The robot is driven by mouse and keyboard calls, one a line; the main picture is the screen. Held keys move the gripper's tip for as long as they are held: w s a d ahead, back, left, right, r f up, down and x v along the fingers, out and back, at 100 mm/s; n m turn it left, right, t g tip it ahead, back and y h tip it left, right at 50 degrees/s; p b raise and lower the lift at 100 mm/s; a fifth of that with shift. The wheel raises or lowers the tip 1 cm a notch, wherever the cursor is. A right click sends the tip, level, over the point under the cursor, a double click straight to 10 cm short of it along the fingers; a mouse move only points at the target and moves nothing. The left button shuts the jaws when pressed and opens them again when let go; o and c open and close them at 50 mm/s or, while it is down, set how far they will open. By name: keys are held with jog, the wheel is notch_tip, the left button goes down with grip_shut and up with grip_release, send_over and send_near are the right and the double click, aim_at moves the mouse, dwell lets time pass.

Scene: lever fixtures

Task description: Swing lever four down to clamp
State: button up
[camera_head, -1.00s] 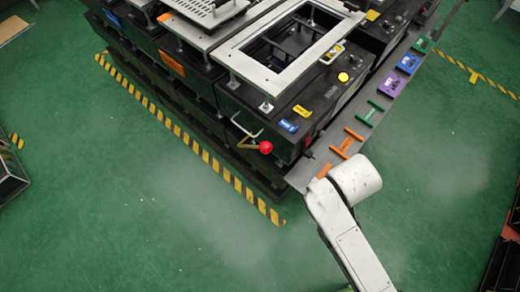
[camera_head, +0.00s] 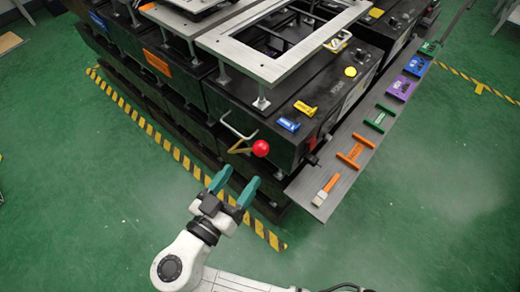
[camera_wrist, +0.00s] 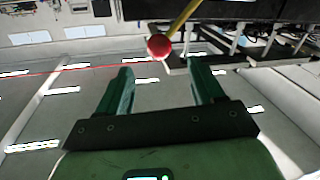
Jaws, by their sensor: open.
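A lever with a red ball knob (camera_head: 260,148) and a yellowish arm sticks out from the near corner of the black fixture (camera_head: 290,92). I cannot read a number on it. My gripper (camera_head: 236,182) has green fingers, is open and empty, and sits just below and left of the knob in the head view. In the wrist view the red knob (camera_wrist: 159,46) lies beyond the fingertips, between their lines, with its yellow rod rising up to the right. The gripper (camera_wrist: 158,78) does not appear to touch the knob.
A bent metal handle (camera_head: 238,130) is beside the lever. A grey shelf (camera_head: 345,185) with a brush and colored parts extends right of the fixture. Yellow-black floor tape (camera_head: 180,158) runs along the fixture's left side. Green floor is clear in front.

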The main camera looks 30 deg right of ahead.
aim_at(257, 156)
jog(key=p+x, duration=0.1)
jog(key=x, duration=0.9)
jog(key=shift+s, duration=0.1)
jog(key=shift+c, duration=0.2)
jog(key=shift+d+f, duration=0.1)
jog(key=shift+f, duration=0.05)
grip_shut()
